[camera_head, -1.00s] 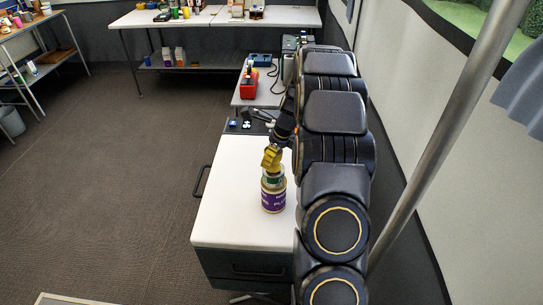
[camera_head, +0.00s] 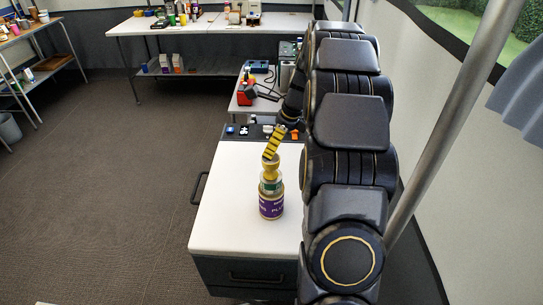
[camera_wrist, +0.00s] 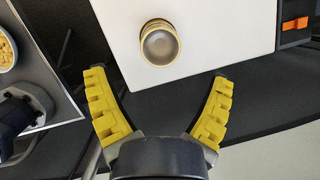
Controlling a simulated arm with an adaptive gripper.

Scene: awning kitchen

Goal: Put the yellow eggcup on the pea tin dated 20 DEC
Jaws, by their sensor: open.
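The yellow eggcup (camera_head: 270,169) stands upright on top of a small tin with a green band (camera_head: 270,186). That tin stands on a larger jar or tin with a purple label (camera_head: 271,206), on the white worktop. No date is readable on the green-banded tin. In the wrist view the eggcup (camera_wrist: 159,46) shows from above as a round, hollow cup, with a gold rim edge under it. My gripper (camera_wrist: 159,85) is open and empty, its yellow fingers spread and apart from the eggcup. In the head view my gripper (camera_head: 268,157) is just above and behind the stack.
The white worktop (camera_head: 232,215) around the stack is mostly clear. Behind it stand a dark unit with small items (camera_head: 245,130) and a red device (camera_head: 246,92). A grey pole and the wall are at right. A long table (camera_head: 160,26) with several goods stands at the back.

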